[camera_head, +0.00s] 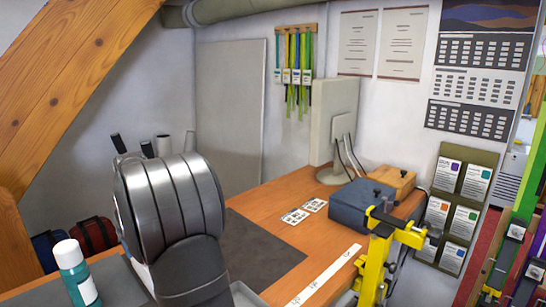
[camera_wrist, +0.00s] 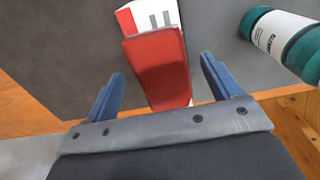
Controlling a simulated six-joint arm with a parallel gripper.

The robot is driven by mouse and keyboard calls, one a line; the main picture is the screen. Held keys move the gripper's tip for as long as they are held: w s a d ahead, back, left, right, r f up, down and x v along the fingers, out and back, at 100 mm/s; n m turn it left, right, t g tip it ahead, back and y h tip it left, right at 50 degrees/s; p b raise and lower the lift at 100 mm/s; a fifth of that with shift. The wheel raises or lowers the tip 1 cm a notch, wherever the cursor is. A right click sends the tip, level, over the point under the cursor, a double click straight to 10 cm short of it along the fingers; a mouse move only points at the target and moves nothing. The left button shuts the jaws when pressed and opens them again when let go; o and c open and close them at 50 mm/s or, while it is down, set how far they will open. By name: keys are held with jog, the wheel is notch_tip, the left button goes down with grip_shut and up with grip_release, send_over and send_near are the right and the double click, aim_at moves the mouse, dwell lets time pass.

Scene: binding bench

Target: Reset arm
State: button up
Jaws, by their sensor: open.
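My gripper (camera_wrist: 163,72) shows in the wrist view with its two blue fingers spread apart. A red block-shaped object (camera_wrist: 158,70) with a white, grey-marked end (camera_wrist: 150,15) lies in the gap between the fingers and beyond the tips. A strip of space shows on each side of it, and neither finger appears to touch it. In the head view my grey arm fills the lower left, and the gripper and the red object cannot be seen there.
A teal bottle with a white label (camera_head: 74,272) stands at the lower left; it also shows in the wrist view (camera_wrist: 272,36). The wooden bench (camera_head: 285,195) has a dark mat (camera_head: 262,245), small cards (camera_head: 295,216), a blue box (camera_head: 355,205) and a yellow clamp (camera_head: 375,265).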

notch_tip(320, 180, up, 11)
notch_tip(320, 180, down, 12)
jog(key=shift+s+f, duration=0.1)
jog(key=shift+f, duration=0.15)
notch_tip(320, 180, up, 4)
jog(key=shift+r, duration=0.15)
jog(key=d+r, duration=0.7)
jog(key=d, duration=0.5)
jog(key=w+d+f+m, duration=0.3)
jog(key=w+d+f, duration=0.3)
jog(key=d, duration=0.1)
jog(key=w+d+f+m, duration=0.3)
jog(key=w+d+f, duration=0.3)
jog(key=d+f, duration=0.1)
jog(key=w+d+f+m, duration=0.3)
jog(key=w+d+f, duration=0.4)
jog(key=shift+w+d, duration=0.1)
jog(key=shift+d, duration=0.2)
jog(key=s+a+r, duration=0.1)
jog(key=a, duration=0.3)
jog(key=s+a+r, duration=0.2)
jog(key=a, duration=0.2)
jog(key=s+a+r, duration=0.2)
jog(key=a, duration=0.2)
jog(key=shift+s+a, duration=0.15)
jog(key=shift+a, duration=0.05)
jog(key=shift+s+a+r, duration=0.25)
jog(key=shift+s+a, duration=0.1)
jog(key=shift+a, duration=0.15)
